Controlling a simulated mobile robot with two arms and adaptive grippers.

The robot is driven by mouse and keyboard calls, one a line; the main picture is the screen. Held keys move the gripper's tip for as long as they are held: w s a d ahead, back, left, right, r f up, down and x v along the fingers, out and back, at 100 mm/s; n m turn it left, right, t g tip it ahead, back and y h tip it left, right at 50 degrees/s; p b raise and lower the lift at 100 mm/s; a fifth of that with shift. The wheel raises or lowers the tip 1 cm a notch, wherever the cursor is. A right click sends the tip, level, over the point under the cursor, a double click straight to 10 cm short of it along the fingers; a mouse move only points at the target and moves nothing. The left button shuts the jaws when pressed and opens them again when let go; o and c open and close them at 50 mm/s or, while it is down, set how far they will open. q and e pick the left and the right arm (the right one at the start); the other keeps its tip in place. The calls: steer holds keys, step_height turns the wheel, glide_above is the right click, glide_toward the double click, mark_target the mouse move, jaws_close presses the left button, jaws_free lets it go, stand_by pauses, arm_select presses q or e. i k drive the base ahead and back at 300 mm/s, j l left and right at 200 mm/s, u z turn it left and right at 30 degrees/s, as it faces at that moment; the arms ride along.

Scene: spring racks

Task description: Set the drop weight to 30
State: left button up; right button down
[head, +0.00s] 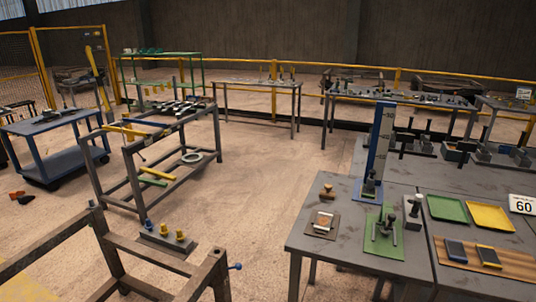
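A tall blue post with a pale scale strip (380,140) stands upright on the grey table at the right. Small marks and numerals run along the strip, too small to read surely. A dark block (370,188) sits low at the post's foot; it looks like the drop weight, but I cannot tell its exact reading. A white card (523,205) showing "60" stands at the table's right edge. Neither of my grippers is in view.
The grey table (340,250) also bears a green plate with dark fittings (383,235), a green tray (447,208), a yellow tray (489,216) and a wooden board (450,257). Metal racks (118,170) stand left. Bare floor (270,180) lies between.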

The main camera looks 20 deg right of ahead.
mark_target(370, 182)
steer(key=k+j+z, duration=0.1)
steer(key=z, duration=1.25)
steer(key=i+j+z, duration=0.35)
steer(key=i+j, duration=0.3)
